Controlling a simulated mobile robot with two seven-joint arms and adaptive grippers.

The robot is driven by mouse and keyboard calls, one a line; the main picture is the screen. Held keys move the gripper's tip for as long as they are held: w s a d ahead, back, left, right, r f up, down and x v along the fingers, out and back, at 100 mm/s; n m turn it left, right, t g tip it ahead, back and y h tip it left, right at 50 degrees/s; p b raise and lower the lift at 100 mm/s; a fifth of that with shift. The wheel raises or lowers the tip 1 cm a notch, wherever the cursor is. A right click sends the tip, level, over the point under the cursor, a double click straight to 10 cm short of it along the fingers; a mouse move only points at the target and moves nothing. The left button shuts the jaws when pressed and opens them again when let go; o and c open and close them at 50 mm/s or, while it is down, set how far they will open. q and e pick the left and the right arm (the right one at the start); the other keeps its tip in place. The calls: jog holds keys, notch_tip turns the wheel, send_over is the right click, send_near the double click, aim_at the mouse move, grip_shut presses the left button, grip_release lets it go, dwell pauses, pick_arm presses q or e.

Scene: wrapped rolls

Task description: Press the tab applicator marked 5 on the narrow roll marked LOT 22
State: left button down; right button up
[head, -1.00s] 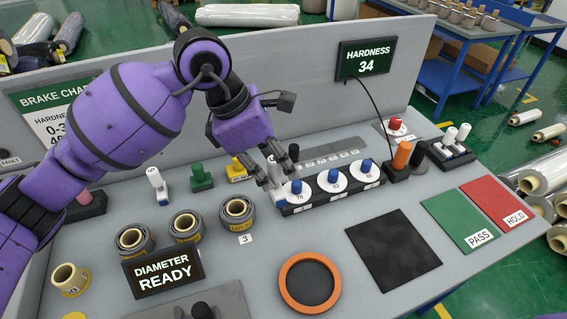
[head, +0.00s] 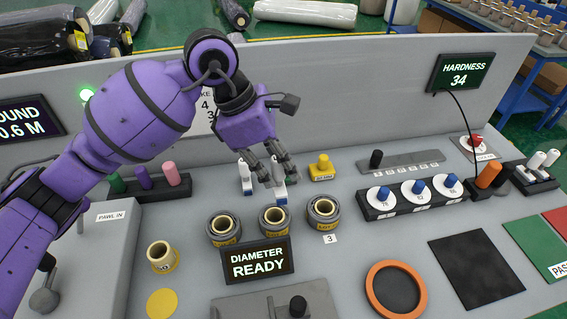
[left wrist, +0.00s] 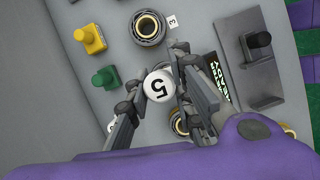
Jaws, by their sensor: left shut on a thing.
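My left gripper (head: 270,178) is shut on the white tab applicator (head: 281,194). Its round top marked 5 (left wrist: 159,86) sits between the fingers in the left wrist view. It is close behind the middle roll in the head view; I cannot tell whether it clears the table. Three dark rolls with yellow labels stand in a row: left (head: 224,230), middle (head: 273,220) and right (head: 323,211). The labels are too small to tell which one is LOT 22. The right roll also shows in the left wrist view (left wrist: 148,27). My right gripper is out of view.
Another white applicator (head: 245,176) stands left of the gripper. A yellow stamp (head: 321,168) and a green one (left wrist: 105,78) stand nearby. The DIAMETER READY display (head: 258,261) stands before the rolls. A blue-knobbed block (head: 412,197) is to the right.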

aim_at(274, 190)
pick_arm(q)
jog(key=shift+a, duration=0.6)
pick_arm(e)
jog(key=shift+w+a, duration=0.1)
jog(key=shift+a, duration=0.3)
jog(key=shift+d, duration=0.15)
pick_arm(q)
jog(key=shift+f+b, duration=0.3)
jog(key=shift+f, duration=0.45)
notch_tip(274, 190, down, 5)
jog(key=shift+r+b, duration=0.1)
jog(key=shift+b, duration=0.95)
jog(key=shift+f+b, duration=0.3)
jog(key=shift+f, duration=0.3)
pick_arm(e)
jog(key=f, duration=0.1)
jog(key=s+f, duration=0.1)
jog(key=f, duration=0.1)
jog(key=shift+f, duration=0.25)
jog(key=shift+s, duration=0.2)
pick_arm(q)
jog(key=shift+f+b, duration=0.35)
jog(key=shift+f, duration=0.45)
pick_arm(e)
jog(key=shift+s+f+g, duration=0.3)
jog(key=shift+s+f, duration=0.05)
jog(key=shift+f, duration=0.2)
